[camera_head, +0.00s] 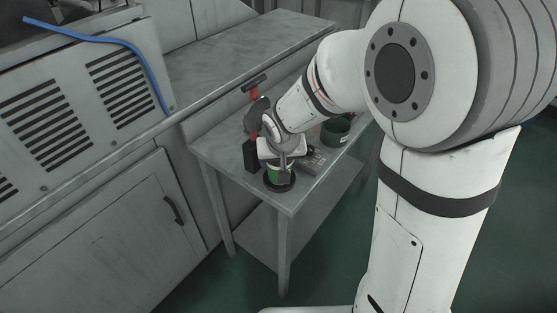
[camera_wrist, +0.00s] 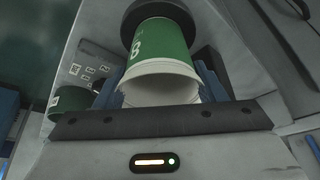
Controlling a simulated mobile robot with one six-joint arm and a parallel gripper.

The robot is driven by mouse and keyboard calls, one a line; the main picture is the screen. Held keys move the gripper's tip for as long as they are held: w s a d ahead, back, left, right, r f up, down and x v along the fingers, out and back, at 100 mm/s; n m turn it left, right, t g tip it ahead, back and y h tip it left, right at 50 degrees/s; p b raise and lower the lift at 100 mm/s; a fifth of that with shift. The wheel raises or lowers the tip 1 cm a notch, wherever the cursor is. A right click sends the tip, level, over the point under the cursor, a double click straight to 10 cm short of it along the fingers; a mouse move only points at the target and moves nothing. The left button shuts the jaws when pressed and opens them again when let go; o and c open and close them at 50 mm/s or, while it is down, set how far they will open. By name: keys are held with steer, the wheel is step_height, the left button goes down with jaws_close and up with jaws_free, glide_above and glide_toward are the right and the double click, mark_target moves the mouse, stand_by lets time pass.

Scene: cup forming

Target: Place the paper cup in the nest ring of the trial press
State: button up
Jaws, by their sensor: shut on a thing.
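In the head view my gripper (camera_head: 284,158) is shut on the cup (camera_head: 277,172) over the small table. The black nest ring (camera_head: 280,186) is at the cup's lower end; it also shows in the wrist view (camera_wrist: 128,17). I cannot tell whether the cup is fully seated. The trial press (camera_head: 251,153) has a black column and red parts beside the ring.
A grey metal bench (camera_head: 235,60) and a vented cabinet (camera_head: 70,100) with a blue hose (camera_head: 100,38) are at the left.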

steer(key=shift+f, duration=0.1)
steer(key=o, duration=1)
steer(key=shift+o, duration=0.2)
steer(key=shift+r, duration=0.25)
steer(key=v, duration=1.2)
steer(key=s+d+f+m+g, duration=0.1)
steer(key=s+d, duration=1.3)
steer(key=shift+s+g, duration=0.4)
